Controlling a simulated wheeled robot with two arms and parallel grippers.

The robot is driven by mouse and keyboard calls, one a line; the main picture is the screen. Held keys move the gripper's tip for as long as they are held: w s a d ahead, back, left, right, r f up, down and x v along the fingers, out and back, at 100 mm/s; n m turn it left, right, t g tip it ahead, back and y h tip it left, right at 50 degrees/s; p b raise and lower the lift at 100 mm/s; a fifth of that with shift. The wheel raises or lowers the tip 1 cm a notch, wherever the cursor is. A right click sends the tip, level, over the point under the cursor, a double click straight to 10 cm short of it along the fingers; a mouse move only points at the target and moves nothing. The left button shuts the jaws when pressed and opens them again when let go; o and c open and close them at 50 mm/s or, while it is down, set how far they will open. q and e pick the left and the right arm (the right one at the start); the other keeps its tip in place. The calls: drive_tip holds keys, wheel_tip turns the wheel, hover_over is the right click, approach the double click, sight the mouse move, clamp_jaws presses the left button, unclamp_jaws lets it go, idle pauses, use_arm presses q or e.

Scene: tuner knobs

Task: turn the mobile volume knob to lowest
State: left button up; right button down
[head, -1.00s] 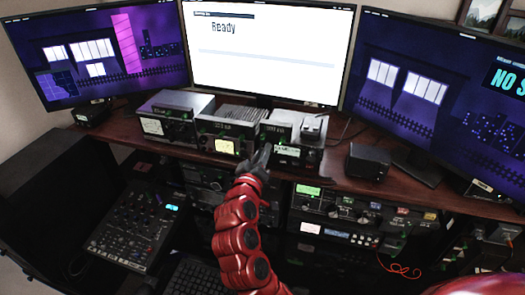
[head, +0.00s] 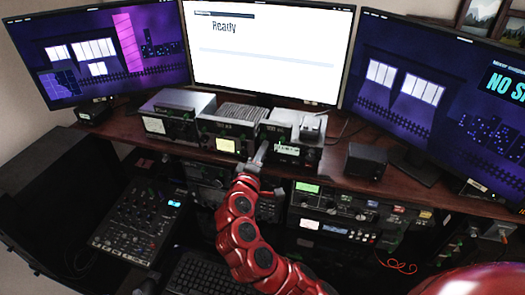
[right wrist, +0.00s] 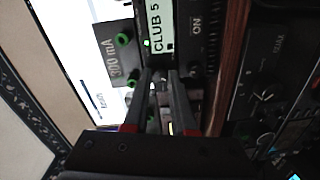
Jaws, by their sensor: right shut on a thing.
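My right gripper (head: 261,153) comes up from below to the front of a small radio unit (head: 290,152) on the desk under the middle screen. In the right wrist view the unit appears sideways, with a lit display (right wrist: 161,27) reading "CLUB 5" and a green light. The two fingers of my right gripper (right wrist: 158,82) are close together, shut on a small dark knob at the unit's front. The fingertips mostly hide this knob, so its marking and setting cannot be read. My left gripper is not in view.
Two similar units (head: 230,137) (head: 170,122) stand left of this one. Green knobs (right wrist: 122,41) sit near my fingers. A black box (head: 367,161) stands to the right. Rack equipment (head: 340,208) fills the space below the desk edge (head: 330,172).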

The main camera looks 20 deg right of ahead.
drive_tip(key=shift+f, duration=0.1)
idle(0.3)
drive_tip(key=c, duration=0.7)
unclamp_jaws()
